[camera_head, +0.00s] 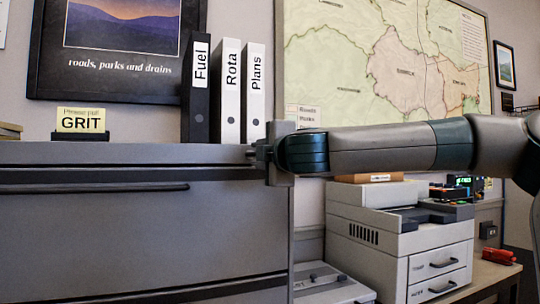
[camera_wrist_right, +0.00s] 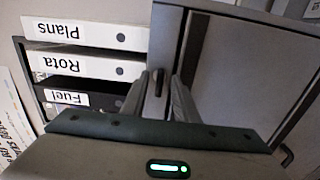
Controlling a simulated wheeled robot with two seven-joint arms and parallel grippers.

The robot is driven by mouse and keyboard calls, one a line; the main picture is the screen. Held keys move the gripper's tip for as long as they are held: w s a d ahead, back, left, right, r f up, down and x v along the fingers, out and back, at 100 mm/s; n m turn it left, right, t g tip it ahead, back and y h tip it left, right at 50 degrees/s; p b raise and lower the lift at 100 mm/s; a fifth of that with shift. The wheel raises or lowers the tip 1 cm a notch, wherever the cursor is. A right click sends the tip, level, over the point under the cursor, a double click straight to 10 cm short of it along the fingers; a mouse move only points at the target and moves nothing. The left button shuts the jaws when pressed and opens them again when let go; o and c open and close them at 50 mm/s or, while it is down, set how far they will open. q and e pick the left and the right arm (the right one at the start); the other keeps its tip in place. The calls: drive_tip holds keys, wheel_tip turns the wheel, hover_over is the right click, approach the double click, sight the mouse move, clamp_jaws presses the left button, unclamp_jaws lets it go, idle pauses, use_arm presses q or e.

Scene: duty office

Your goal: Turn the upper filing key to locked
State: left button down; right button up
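The grey filing cabinet (camera_head: 100,235) fills the lower left of the head view, with its upper drawer shut. My right gripper (camera_head: 258,155) is at the cabinet's top right corner, and its arm reaches in from the right. In the wrist view the upper filing key (camera_wrist_right: 158,82) is a small dark upright piece on the cabinet's edge strip. It stands between the two fingers of my right gripper (camera_wrist_right: 160,90), which look apart, with gaps on both sides. In the head view the gripper hides most of the key. My left gripper is not in view.
Binders labelled Fuel (camera_head: 197,95), Rota (camera_head: 228,95) and Plans (camera_head: 253,95) stand on the cabinet behind the gripper. A GRIT note (camera_head: 81,120) stands further left. A printer (camera_head: 395,250) is below my right arm. The drawer has a long dark handle (camera_head: 95,188).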

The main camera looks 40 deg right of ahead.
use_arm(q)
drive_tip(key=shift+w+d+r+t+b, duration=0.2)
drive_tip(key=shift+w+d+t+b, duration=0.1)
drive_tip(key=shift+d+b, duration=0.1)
use_arm(e)
drive_tip(key=v, duration=1.7)
drive_tip(key=shift+s, duration=0.15)
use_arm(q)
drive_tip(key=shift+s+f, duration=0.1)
use_arm(e)
drive_tip(key=shift+d+f, duration=0.15)
